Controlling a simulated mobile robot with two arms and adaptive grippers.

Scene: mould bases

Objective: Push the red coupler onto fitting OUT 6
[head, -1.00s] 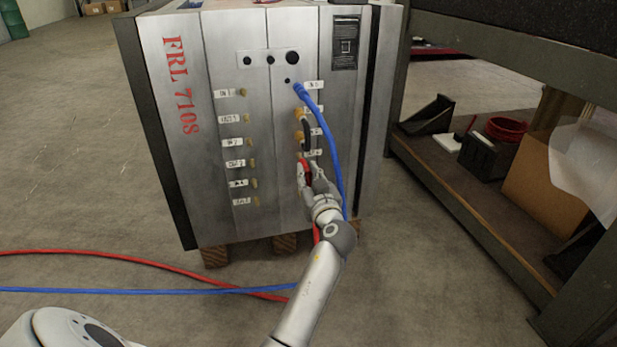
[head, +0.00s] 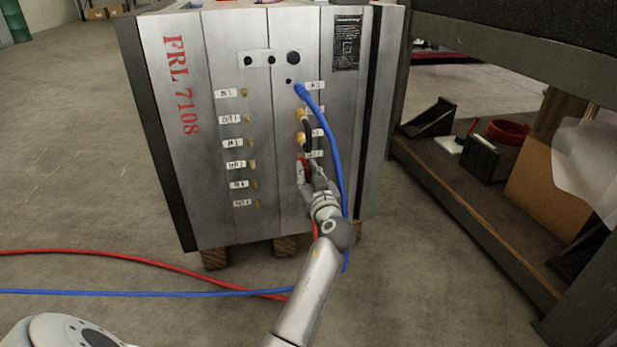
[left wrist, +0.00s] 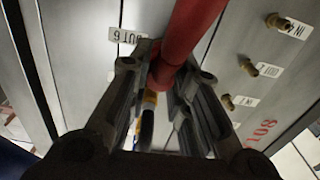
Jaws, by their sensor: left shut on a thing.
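The red coupler (left wrist: 162,74) is on the end of a red hose (left wrist: 195,22) in the left wrist view. My left gripper (left wrist: 170,70) is shut on it. In the head view my left gripper (head: 307,172) is at the lower right column of fittings on the grey cabinet, with a little red (head: 302,162) showing in it. The OUT 6 label (left wrist: 125,36) appears upside down beside the coupler in the left wrist view. The OUT 6 fitting itself is hidden, so I cannot tell whether the coupler touches it. My right gripper is not in view.
A blue hose (head: 332,140) hangs close to the right of my gripper from an upper fitting. A short black hose (head: 306,124) with brass ends sits just above. Brass fittings (head: 252,163) line the left column. A dark shelf unit (head: 470,215) stands to the right.

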